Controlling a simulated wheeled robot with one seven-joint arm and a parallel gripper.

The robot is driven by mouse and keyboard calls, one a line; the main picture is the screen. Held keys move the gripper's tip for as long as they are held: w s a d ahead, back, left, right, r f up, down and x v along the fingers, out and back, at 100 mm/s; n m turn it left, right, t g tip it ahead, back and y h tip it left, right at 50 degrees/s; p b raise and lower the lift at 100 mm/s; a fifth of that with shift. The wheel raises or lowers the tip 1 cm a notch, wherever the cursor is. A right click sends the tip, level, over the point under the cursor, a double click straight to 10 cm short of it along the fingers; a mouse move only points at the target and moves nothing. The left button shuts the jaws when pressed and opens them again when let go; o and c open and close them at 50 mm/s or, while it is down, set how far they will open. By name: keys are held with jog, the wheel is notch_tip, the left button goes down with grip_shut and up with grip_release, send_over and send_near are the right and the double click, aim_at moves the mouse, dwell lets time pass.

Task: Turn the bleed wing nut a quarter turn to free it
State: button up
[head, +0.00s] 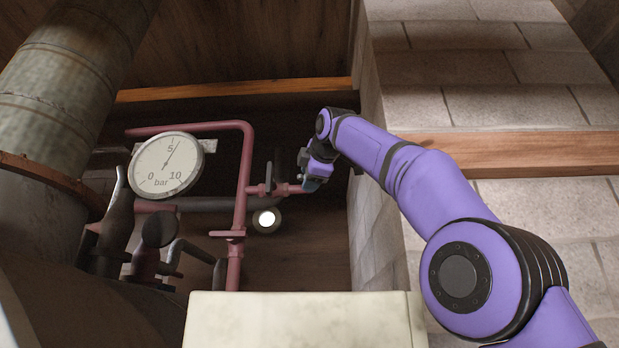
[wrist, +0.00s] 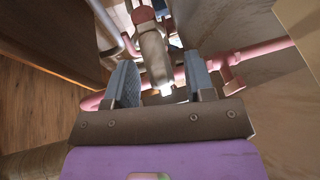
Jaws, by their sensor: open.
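My gripper (head: 307,184) is at the right end of a short red branch pipe (head: 283,189) in the head view. In the wrist view my gripper (wrist: 160,82) has its two blue-grey fingers apart. A pale grey-beige cylindrical fitting (wrist: 154,57) with a red round end shows between and beyond the fingers. A small white piece shows at its near end. I cannot tell whether this is the bleed wing nut, or whether a finger touches it. In the head view my gripper hides the end of the branch, and no wing nut can be made out.
A pressure gauge (head: 166,166) reads a little above 5 bar. The red riser pipe (head: 244,160) stands left of my gripper. A block wall (head: 455,85) is close on the right. A pale box-like top (head: 305,318) is below. A round lamp (head: 267,220) glows behind.

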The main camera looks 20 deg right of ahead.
jog(key=s+r, duration=0.2)
jog(key=s, duration=0.8)
jog(key=shift+s, duration=0.25)
